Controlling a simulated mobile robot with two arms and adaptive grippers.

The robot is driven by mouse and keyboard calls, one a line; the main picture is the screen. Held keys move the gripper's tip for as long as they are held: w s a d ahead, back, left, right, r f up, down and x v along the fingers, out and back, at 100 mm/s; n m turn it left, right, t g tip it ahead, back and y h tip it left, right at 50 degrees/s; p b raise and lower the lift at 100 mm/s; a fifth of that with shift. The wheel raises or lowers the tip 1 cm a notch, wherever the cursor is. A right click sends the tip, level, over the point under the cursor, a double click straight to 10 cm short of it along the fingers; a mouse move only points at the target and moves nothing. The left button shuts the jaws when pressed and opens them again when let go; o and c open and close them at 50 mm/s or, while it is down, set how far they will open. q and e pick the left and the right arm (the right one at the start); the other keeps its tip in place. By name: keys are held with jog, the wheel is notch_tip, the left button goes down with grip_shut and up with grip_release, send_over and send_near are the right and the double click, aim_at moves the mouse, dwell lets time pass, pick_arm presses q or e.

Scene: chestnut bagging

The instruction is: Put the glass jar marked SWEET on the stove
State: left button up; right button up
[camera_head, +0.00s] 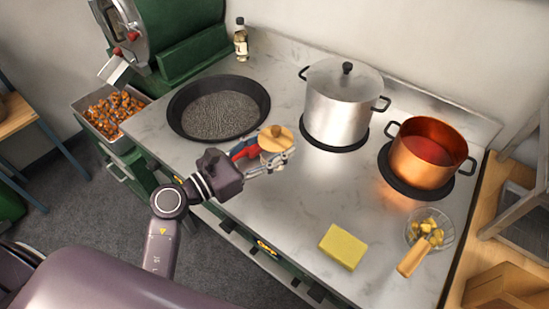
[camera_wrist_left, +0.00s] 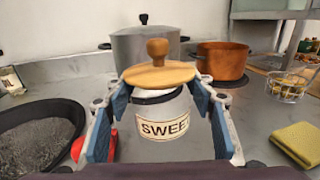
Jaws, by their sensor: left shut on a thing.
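The glass jar marked SWEET (camera_wrist_left: 165,127) has a round wooden lid with a knob (camera_head: 276,138) and a pale label. It is upright between the blue-padded fingers of my left gripper (camera_head: 266,158), which is shut on it. In the head view the gripper and lid hide most of the jar. The stove (camera_head: 290,205) has a grey marbled top and a green front. The jar is over the front part of its top, between the black pan and the steel pot. I cannot tell whether its base touches the top.
A black pan (camera_head: 262,92), a lidded steel pot (camera_head: 335,110) and a copper pot (camera_head: 412,165) stand at the back. A yellow sponge (camera_head: 343,247), a strainer with yellow pieces (camera_head: 410,258) and a bottle (camera_head: 241,42) are also there. Something red (camera_wrist_left: 78,149) lies beside the jar.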

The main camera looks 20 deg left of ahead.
aim_at(265, 163)
pick_arm(q)
notch_tip(265, 163, down, 4)
jog(key=shift+f, duration=0.35)
pick_arm(e)
jog(key=shift+a+f, duration=0.25)
jog(key=shift+a, duration=0.2)
pick_arm(q)
jog(key=shift+f+b, duration=0.15)
jog(key=shift+b, duration=0.2)
jog(key=o, duration=1.4)
jog(key=shift+c, duration=0.2)
pick_arm(e)
jog(key=shift+d+f, duration=0.1)
jog(key=shift+d, duration=0.25)
